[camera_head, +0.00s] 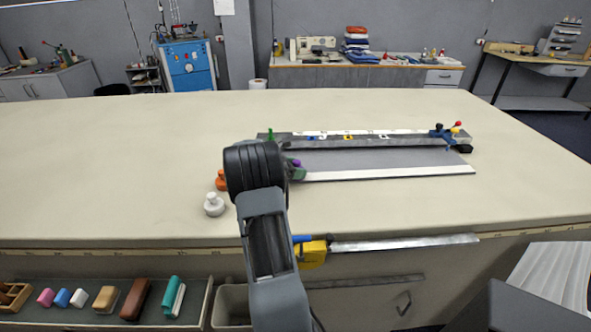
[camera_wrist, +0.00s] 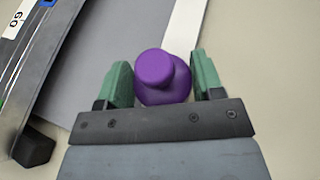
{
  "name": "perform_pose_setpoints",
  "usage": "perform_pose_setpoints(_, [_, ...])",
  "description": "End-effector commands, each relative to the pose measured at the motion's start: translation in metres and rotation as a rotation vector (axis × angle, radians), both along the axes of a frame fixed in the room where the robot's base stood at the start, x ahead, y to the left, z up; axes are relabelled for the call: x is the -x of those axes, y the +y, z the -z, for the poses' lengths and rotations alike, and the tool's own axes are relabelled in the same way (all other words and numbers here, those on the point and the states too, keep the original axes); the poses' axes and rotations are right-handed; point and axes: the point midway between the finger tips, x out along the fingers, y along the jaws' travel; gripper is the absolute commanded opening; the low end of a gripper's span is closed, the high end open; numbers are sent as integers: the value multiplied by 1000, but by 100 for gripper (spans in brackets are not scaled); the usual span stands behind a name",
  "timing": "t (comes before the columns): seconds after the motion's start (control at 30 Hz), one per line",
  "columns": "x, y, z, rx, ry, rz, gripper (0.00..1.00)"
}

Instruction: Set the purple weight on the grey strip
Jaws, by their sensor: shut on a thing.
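The purple weight (camera_wrist: 163,75) is a knobbed, rounded piece. It sits between the green fingers of my gripper (camera_wrist: 163,82), which is shut on it. In the head view only a small bit of the purple weight (camera_head: 296,162) shows beside my gripper (camera_head: 297,172), as my arm hides the rest. The grey strip (camera_head: 385,160) lies on the table between a dark ruled rail and a white band. The weight is at the strip's left end; in the wrist view the grey strip (camera_wrist: 110,45) lies beyond it. I cannot tell whether the weight touches anything below.
A white weight (camera_head: 214,205) and a partly hidden orange one (camera_head: 221,180) stand left of my arm. The dark rail (camera_head: 370,142) runs behind the strip, with a coloured-knob clamp (camera_head: 450,133) at its right end. The table's left side (camera_head: 100,150) is clear.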

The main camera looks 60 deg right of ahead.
Motion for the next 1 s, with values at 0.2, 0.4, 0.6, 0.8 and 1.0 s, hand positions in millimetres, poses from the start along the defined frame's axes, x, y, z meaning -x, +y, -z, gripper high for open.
perform_pose_setpoints(0.2, [0,0,-2,5,-2,0,8])
perform_pose_setpoints(0.4, [0,0,2,5,-2,0,8])
perform_pose_setpoints(0.6, [0,0,3,1,-1,-1,76])
perform_pose_setpoints(0.8, [0,0,3,1,-1,-1,87])
perform_pose_setpoints(1.0, [0,0,0,1,-1,-1,87])
